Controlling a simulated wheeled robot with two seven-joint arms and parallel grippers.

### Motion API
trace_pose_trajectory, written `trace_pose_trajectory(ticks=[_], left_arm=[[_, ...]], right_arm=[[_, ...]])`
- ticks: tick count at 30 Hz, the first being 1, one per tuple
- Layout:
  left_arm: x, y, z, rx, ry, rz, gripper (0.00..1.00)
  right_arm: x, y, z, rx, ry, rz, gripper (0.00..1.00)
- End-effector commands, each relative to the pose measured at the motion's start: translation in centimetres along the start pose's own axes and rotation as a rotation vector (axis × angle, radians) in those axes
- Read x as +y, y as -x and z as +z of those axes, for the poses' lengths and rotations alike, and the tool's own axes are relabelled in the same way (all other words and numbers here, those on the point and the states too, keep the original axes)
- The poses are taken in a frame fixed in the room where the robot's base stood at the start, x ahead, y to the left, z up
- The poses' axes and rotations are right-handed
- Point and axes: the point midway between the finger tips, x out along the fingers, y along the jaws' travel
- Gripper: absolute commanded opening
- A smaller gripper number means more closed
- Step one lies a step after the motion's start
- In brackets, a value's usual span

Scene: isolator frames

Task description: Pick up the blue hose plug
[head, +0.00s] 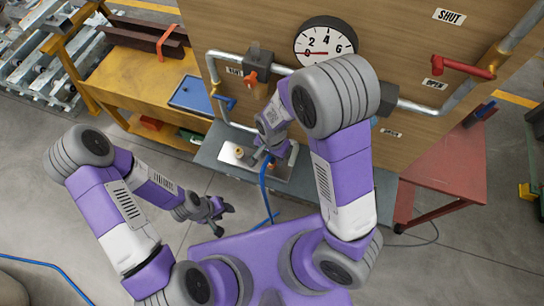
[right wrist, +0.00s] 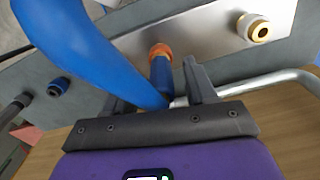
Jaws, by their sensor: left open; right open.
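The blue hose plug (right wrist: 161,72), with an orange ring at its far end, stands at the metal plate (right wrist: 205,45) in the right wrist view. My right gripper (right wrist: 158,85) is open, its two fingers on either side of the plug. The thick blue hose (right wrist: 85,45) crosses in front of the left-hand finger and partly hides it; whether the fingers touch the plug I cannot tell. In the head view the hose (head: 263,187) hangs down from my right gripper (head: 262,157) over the shelf edge. My left gripper (head: 222,212) is open and empty, low above the floor.
A brass-ended white fitting (right wrist: 254,28) stands on the plate. A dark blue fitting (right wrist: 58,86) sits at the shelf's edge. A wooden panel (head: 415,40) with gauge (head: 325,40) and pipes rises behind the grey shelf (head: 210,158). A yellow bench (head: 130,75) is left, a red table (head: 450,165) right.

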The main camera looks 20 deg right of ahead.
Motion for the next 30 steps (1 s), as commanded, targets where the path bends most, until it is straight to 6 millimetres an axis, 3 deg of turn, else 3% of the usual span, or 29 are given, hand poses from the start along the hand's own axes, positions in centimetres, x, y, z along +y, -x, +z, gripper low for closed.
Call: trace_pose_trajectory(ticks=[5, 16, 25, 30], left_arm=[[0.0, 0.0, 0.0, 0.0, 0.0, 0.0, 0.44], [0.0, 0.0, 0.0, 0.0, 0.0, 0.0, 0.44], [0.1, 0.1, 0.0, 0.0, 0.0, 0.0, 0.44], [0.2, 0.6, 0.0, 0.0, 0.0, 0.0, 0.44]], right_arm=[[0.0, 0.0, 0.0, 0.0, 0.001, 0.0, 0.56], [0.0, 0.0, 0.0, 0.0, 0.001, 0.0, 0.01], [-0.1, 0.4, 0.0, 0.001, 0.001, -0.001, 0.0], [-0.1, 3.1, 0.0, 0.002, 0.002, -0.006, 0.0]])
